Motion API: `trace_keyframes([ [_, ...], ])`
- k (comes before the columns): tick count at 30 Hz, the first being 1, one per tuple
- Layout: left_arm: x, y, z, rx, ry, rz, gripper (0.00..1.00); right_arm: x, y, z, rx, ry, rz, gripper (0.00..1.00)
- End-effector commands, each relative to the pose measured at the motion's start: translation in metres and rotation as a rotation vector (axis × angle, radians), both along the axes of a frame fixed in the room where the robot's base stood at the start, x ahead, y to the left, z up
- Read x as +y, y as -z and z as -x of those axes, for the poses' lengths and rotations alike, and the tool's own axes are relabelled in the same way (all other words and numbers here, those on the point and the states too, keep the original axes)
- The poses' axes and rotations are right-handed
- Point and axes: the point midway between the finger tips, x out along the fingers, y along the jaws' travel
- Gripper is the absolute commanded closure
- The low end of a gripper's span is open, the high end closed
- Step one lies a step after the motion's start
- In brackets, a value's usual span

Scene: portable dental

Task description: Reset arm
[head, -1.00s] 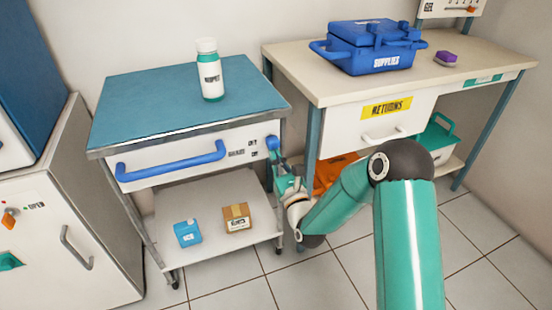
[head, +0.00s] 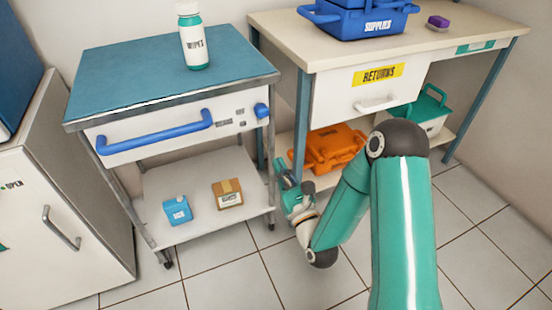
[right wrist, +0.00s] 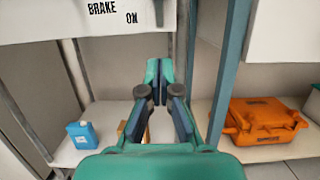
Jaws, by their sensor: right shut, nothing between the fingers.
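My right gripper (head: 285,172) is shut and empty. It hangs low in front of the gap between the blue-topped cart (head: 165,88) and the desk (head: 290,50), below the cart's blue brake knob (head: 262,110) and apart from it. In the right wrist view the gripper's fingers (right wrist: 158,78) point ahead, below the cart's panel (right wrist: 75,18) marked BRAKE ON. A brown box (right wrist: 146,136) is partly hidden behind them. My left gripper is not in view.
A WIPES bottle (head: 194,42) stands on the cart. An orange case (head: 328,148) and green-handled box (head: 428,112) are under the desk. The blue SUPPLIES case (head: 360,20) is on top. Open floor lies in front.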

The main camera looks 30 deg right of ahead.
Motion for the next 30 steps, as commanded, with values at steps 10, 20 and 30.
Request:
trace_keyframes([
  [10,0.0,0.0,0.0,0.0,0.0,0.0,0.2,0.001,0.0,0.001,0.001,-0.001,0.0,1.0],
  [20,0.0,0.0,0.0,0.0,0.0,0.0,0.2,0.024,0.008,-0.004,0.015,-0.052,-0.011,1.0],
  [30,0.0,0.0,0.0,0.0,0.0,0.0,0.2,0.112,0.15,0.007,0.56,-0.275,0.515,1.0],
])
